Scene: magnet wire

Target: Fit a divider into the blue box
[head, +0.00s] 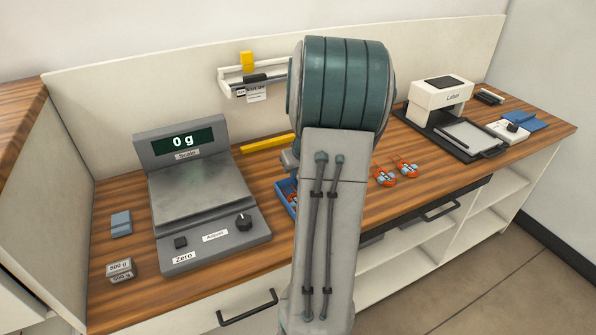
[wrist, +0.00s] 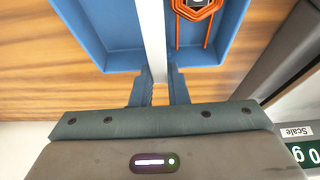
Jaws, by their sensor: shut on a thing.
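The blue box (wrist: 106,62) fills the top of the wrist view, cut off by the frame. In the head view the blue box (head: 284,187) is mostly hidden behind my arm. A white divider (wrist: 153,30) runs lengthwise across the middle of the box in the wrist view. My gripper (wrist: 158,78) is shut on the near end of the divider at the box's edge. An orange-red wire item (wrist: 194,12) lies in the box to the right of the divider; the visible part left of it is empty. I cannot tell whether the divider is fully seated.
A scale (head: 190,185) reading 0 g stands left of the box. A yellow bar (head: 268,142) lies behind it. Two orange-red items (head: 384,177) lie on the wooden counter (head: 430,185) to the right. A label printer (head: 441,93) stands farther right.

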